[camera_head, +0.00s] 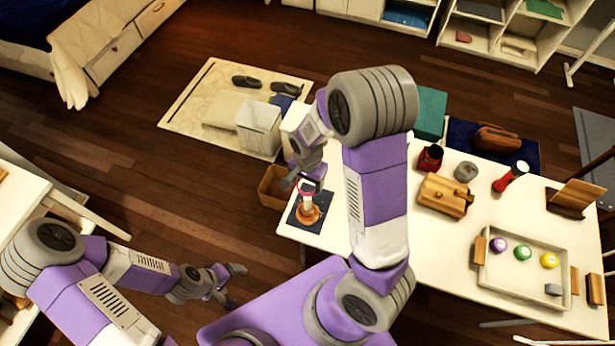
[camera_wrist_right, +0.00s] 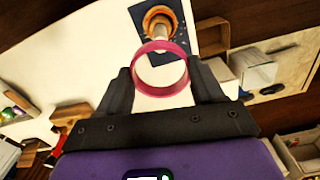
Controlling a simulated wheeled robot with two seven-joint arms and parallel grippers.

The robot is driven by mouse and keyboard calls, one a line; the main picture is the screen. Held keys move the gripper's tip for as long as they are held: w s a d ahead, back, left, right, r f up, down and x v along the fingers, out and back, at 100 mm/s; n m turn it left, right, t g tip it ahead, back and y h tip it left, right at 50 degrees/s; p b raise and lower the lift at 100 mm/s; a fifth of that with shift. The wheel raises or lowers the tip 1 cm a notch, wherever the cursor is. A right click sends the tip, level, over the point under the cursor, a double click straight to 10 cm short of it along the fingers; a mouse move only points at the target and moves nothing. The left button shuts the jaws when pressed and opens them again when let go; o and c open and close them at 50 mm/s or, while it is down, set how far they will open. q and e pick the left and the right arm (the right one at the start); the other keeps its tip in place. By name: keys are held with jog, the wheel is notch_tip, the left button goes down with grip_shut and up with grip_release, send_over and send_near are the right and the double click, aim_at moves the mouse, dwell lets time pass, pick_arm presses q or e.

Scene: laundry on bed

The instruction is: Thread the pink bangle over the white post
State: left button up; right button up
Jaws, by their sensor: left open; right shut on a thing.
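The pink bangle (camera_wrist_right: 163,47) is between the fingertips of my right gripper (camera_wrist_right: 161,85) in the wrist view, its opening facing the camera. My right gripper (camera_head: 303,179) is shut on the bangle in the head view, close above the white post (camera_head: 308,198). The post stands on a round orange base (camera_head: 304,214) on a dark mat (camera_head: 296,217). My left gripper (camera_head: 232,284) is open and empty, away from the table.
The white table (camera_head: 400,235) holds a wooden box (camera_head: 445,196), a red-and-black jar (camera_head: 429,158), a grey cup (camera_head: 466,171) and a tray (camera_head: 520,285) with coloured round things. An open brown box (camera_head: 272,188) lies beyond the table's left edge. Open floor lies left.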

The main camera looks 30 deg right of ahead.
jog(key=shift+f+b, duration=3.75)
jog(key=shift+f, duration=0.9)
jog(key=o, duration=1.1)
jog(key=shift+r, duration=0.1)
notch_tip(320, 180, up, 8)
jog(key=shift+f+p, duration=0.25)
jog(key=shift+p, duration=0.6)
jog(key=shift+f, duration=0.1)
